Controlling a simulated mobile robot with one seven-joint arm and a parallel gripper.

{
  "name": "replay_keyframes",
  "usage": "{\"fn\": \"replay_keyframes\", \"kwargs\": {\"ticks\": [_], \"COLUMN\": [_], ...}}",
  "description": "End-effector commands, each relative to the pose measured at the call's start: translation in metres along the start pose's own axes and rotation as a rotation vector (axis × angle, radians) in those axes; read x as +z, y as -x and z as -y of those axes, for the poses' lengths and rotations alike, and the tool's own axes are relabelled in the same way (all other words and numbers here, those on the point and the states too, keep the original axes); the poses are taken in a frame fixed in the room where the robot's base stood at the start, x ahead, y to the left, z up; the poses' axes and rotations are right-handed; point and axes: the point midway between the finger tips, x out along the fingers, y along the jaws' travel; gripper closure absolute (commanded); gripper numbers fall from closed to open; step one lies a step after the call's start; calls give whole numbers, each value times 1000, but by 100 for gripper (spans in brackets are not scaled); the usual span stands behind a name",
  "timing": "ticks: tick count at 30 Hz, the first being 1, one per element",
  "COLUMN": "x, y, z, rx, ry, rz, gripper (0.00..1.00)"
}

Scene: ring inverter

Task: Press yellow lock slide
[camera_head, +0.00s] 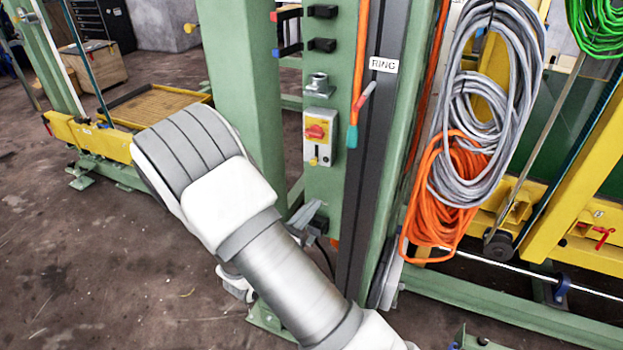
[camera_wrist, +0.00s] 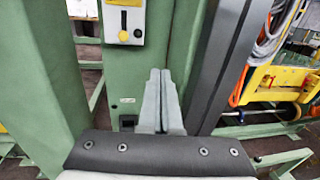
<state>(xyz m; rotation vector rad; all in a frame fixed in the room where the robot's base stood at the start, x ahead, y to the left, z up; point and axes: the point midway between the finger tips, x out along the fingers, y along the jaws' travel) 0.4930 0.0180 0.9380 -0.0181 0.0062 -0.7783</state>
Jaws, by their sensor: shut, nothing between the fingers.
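A light grey switch box (camera_head: 319,138) is fixed to the green post, with a red rotary knob (camera_head: 316,131) on a yellow plate. The small yellow lock slide (camera_head: 313,161) sits low on the box, below the knob. In the wrist view only the lower part of the box shows at the top, with the yellow lock slide (camera_wrist: 124,20) on it. My gripper (camera_head: 316,206) is below the box in the head view, apart from it. In the wrist view my gripper (camera_wrist: 160,73) is shut and empty, its fingertips below and right of the slide.
A dark vertical rail with a RING label (camera_head: 384,65) stands right of the box. An orange hose with a teal end (camera_head: 352,137) hangs beside it. Grey cable coils (camera_head: 470,100) and orange cable (camera_head: 440,205) hang further right. A wide green post (camera_head: 240,80) stands left.

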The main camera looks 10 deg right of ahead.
Motion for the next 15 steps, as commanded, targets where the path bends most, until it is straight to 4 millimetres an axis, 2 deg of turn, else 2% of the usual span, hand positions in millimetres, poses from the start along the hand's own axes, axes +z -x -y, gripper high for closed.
{"fn": "replay_keyframes", "kwargs": {"ticks": [1,6,15], "x": [-13,-35,-42], "y": [4,13,17], "z": [-8,-29,-36], "rx": [42,145,185], "ry": [34,103,127], "rz": [12,41,52], "gripper": [100,100,100]}}
